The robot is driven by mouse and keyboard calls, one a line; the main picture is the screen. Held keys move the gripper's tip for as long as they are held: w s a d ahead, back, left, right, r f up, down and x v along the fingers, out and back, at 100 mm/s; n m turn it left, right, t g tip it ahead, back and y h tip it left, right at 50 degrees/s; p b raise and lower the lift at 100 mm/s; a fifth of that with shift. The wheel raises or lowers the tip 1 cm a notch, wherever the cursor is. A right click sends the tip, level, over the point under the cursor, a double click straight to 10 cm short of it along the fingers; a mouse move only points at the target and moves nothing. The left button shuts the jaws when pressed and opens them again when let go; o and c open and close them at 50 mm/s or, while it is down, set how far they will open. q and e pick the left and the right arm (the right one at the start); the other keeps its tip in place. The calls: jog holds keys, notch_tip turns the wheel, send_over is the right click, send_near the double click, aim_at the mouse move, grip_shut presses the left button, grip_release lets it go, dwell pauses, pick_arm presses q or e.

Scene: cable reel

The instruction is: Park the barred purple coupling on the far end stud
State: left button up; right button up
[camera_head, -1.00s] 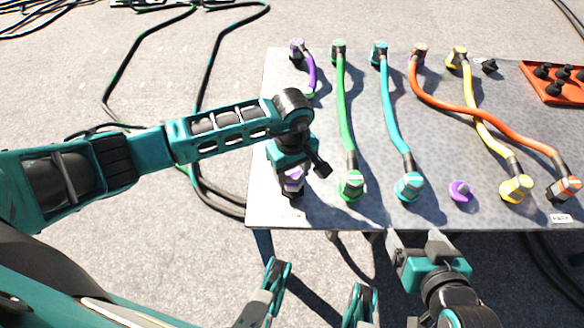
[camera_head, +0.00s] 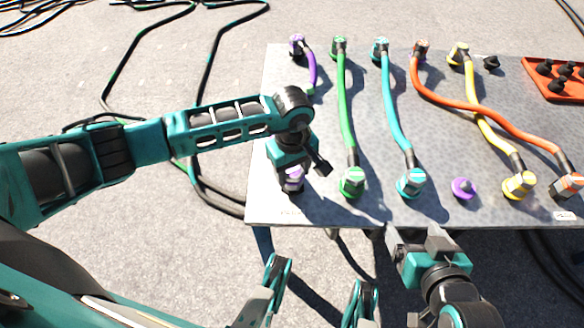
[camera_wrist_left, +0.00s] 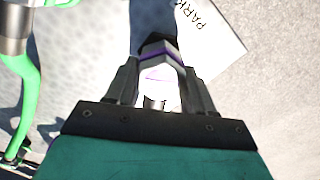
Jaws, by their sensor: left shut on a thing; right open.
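The purple coupling (camera_head: 292,180), with a white and purple body, is at the table's near left corner. My left gripper (camera_head: 291,172) is shut on it from above. In the left wrist view the coupling (camera_wrist_left: 160,75) sits between the two fingers, beside a white label reading PARK. Any stud under the coupling is hidden. The purple hose (camera_head: 309,68) runs from a far-edge socket toward my left arm, which hides its lower part. A bare purple stud (camera_head: 463,189) stands between the teal and yellow couplings. My right gripper (camera_head: 415,242) is open and empty off the table's near edge.
Green (camera_head: 352,182) and teal (camera_head: 411,182) couplings stand right of my left gripper. Yellow (camera_head: 518,185) and orange (camera_head: 568,184) couplings stand farther right, their hoses crossing. A red tray (camera_head: 540,86) of black caps lies at far right, with a loose black cap (camera_head: 491,62) beside it.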

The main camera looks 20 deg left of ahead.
pick_arm(q)
jog(key=shift+f+b, duration=0.3)
jog(key=shift+f, duration=0.05)
pick_arm(e)
jog(key=shift+f, duration=0.35)
pick_arm(q)
jog(key=o, duration=1.2)
jog(key=shift+o, duration=0.2)
notch_tip(320, 180, up, 5)
jog(key=shift+w+f+p, duration=0.1)
jog(key=shift+f+p, duration=0.05)
jog(key=shift+p, duration=0.75)
notch_tip(320, 180, up, 8)
jog(key=p, duration=0.2)
pick_arm(e)
jog(key=shift+s+d+r, duration=0.1)
jog(key=shift+d+r, duration=0.15)
jog(key=shift+r, duration=0.35)
jog(key=shift+s+d+r, duration=0.1)
jog(key=shift+d+r, duration=0.1)
jog(key=shift+r, duration=0.4)
